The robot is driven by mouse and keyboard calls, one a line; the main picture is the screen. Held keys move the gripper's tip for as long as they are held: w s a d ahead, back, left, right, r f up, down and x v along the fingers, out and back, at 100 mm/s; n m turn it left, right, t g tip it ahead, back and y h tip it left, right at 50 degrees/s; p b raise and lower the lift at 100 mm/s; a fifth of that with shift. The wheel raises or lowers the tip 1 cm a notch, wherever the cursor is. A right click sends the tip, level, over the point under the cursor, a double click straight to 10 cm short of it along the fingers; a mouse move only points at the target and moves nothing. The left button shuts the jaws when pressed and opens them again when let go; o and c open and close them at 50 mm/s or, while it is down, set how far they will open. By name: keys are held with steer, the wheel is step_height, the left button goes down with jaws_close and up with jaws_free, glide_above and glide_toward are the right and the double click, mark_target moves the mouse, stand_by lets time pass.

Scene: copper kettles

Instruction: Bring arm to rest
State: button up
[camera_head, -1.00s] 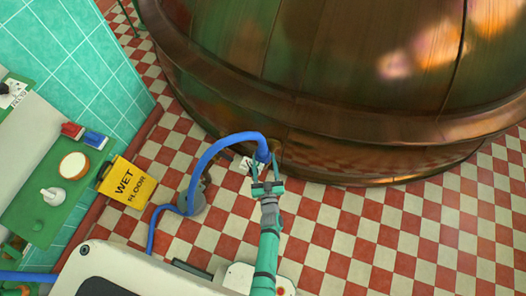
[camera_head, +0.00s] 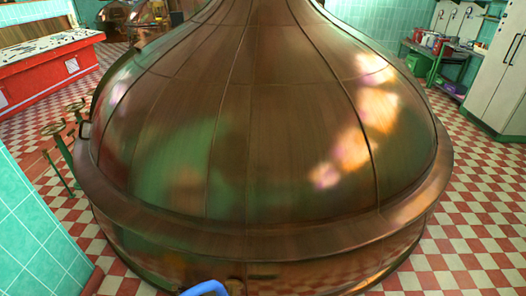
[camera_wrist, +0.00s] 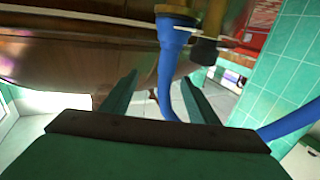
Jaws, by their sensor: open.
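My gripper (camera_wrist: 160,98) shows in the wrist view with its two green fingers apart and nothing held between them. A blue hose (camera_wrist: 172,65) hangs just beyond the fingertips, its upper end by a brass fitting (camera_wrist: 210,38) on the copper kettle. I cannot tell whether hose and fitting are fully joined. In the head view only the top of the blue hose (camera_head: 205,288) shows at the bottom edge. My arm and gripper are out of the head view. The big copper kettle (camera_head: 260,130) fills its middle.
A red-fronted counter (camera_head: 50,68) stands at the far left, with valve wheels (camera_head: 62,125) on green stems nearer. A green-tiled wall (camera_head: 30,235) is close at lower left. White cabinets (camera_head: 505,75) and a green shelf table (camera_head: 445,58) stand at right. Checkered floor (camera_head: 470,215) is clear there.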

steer(key=s+d+r+m+h, duration=0.1)
steer(key=s+d+r, duration=0.2)
steer(key=s, duration=0.2)
steer(key=s+d+r+m+h, duration=0.1)
steer(key=s+d+r+h, duration=0.1)
steer(key=s+r, duration=0.3)
steer(key=s+d+r+h, duration=0.1)
steer(key=s+d+r, duration=0.15)
steer(key=s, duration=0.35)
steer(key=s+d+r+m+h, duration=0.1)
steer(key=s+r, duration=0.3)
steer(key=r, duration=0.3)
steer(key=s+d+r+m+g+h, duration=0.1)
steer(key=s+r, duration=0.4)
steer(key=r, duration=0.3)
steer(key=shift+d, duration=0.4)
